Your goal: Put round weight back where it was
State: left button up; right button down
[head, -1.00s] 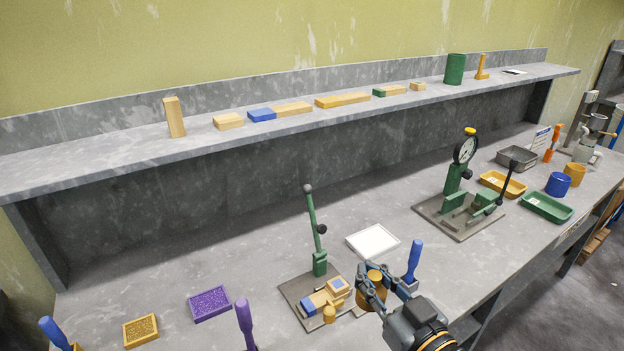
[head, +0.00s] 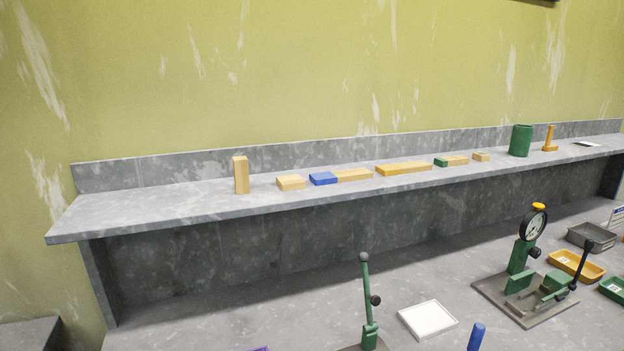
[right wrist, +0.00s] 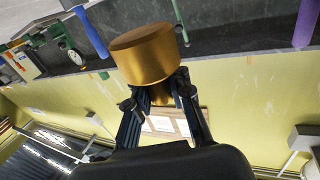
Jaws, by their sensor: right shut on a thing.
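The round weight (right wrist: 142,55), a brass-coloured cylinder with a narrower neck, is in my right gripper (right wrist: 162,92) in the right wrist view. Both fingers are closed on the neck, and the wide part sticks out beyond the fingertips. In that view the weight looks clear of any surface, with the bench behind it. The head view shows the grey shelf and the back of the bench, with neither gripper in it. My left gripper shows in no current view.
The shelf (head: 160,215) holds an upright wooden block (head: 241,176), several lying blocks, a green cylinder (head: 521,141) and a yellow peg (head: 550,140). On the bench are a green lever (head: 367,300), a white square tray (head: 428,319) and a gauge press (head: 521,255).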

jog(key=shift+w+r, duration=0.1)
jog(key=shift+r, duration=0.05)
dwell(0.3)
jog(key=w+a+r+n+g+y, duration=0.2)
jog(key=w+a+n+g+y, duration=0.2)
jog(key=a+y, duration=0.4)
jog(key=w+a+r+n+g+y, duration=0.3)
jog(key=w+a+n+g+y, duration=0.1)
jog(key=a+n+y, duration=0.4)
jog(key=shift+a+n+g, duration=0.3)
jog(key=shift+a+g, duration=0.2)
jog(key=shift+g, duration=0.4)
jog(key=shift+s+g, duration=0.1)
jog(key=shift+g, duration=0.2)
jog(key=shift+n, duration=0.4)
jog(key=shift+s+d+n+g+y, duration=0.15)
jog(key=shift+d+n+g+y, duration=0.35)
jog(key=shift+g, duration=0.55)
jog(key=shift+s+d+n+g+y, duration=0.15)
jog(key=shift+d+n+g, duration=0.35)
jog(key=shift+n+g, duration=0.45)
jog(key=shift+s+d+n+g+y, duration=0.15)
jog(key=shift+d+n+g+y, duration=0.3)
jog(key=shift+g, duration=0.75)
jog(key=shift+d, duration=0.1)
